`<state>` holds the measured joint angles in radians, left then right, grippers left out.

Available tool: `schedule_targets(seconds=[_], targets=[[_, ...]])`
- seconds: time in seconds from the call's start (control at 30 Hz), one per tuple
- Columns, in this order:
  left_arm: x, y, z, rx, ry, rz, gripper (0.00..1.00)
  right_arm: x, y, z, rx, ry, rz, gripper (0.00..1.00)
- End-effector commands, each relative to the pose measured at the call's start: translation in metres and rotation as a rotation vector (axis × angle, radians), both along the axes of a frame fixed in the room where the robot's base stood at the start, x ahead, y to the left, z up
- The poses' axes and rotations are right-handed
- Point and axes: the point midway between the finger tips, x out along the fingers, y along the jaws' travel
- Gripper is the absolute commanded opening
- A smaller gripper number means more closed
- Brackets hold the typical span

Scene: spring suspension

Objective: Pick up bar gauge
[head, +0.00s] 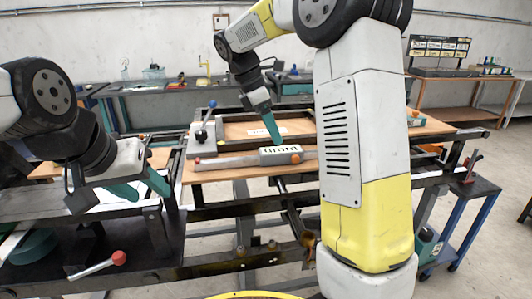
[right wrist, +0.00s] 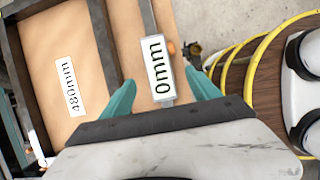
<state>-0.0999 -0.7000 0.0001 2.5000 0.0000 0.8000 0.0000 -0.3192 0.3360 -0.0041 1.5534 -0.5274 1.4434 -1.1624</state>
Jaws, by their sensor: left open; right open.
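The bar gauge is a long thin grey bar (head: 225,160) with a thicker grey block and a label at its right end. It lies on the front part of the wooden bench top. In the right wrist view its labelled block (right wrist: 168,91) reads "0mm", with an orange knob beside it. My right gripper (head: 275,140) is above the block, green fingers pointing down. In the right wrist view the open fingers of this gripper (right wrist: 160,80) stand on either side of the block, with gaps showing. My left gripper (head: 141,188) is open and empty at the left, away from the gauge.
A dark-framed tray (head: 225,121) with a label reading "480mm" in the right wrist view (right wrist: 69,86) lies behind the gauge. A blue-tipped lever clamp (head: 206,133) stands at its left. A red-knobbed lever (head: 100,265) is at the lower left.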

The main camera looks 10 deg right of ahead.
Motion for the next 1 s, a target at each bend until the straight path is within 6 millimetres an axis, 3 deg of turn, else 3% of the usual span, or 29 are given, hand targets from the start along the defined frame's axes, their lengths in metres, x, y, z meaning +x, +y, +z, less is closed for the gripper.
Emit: schedule_targets(seconds=[0.6, 0.87, 0.9, 1.0], targets=[[0.000, 0.000, 0.000, 0.000, 0.000, 0.000, 0.47, 0.004, -0.028, -0.068, -0.005, 0.008, 0.005, 0.71], [0.000, 0.000, 0.000, 0.000, 0.000, 0.000, 0.47, 0.004, -0.029, -0.072, -0.004, 0.004, 0.006, 0.71], [0.000, 0.000, 0.000, 0.000, 0.000, 0.000, 0.47, 0.004, -0.029, -0.072, -0.004, 0.004, 0.006, 0.69], [0.000, 0.000, 0.000, 0.000, 0.000, 0.000, 0.47, 0.004, -0.029, -0.072, -0.004, 0.004, 0.006, 0.49]])
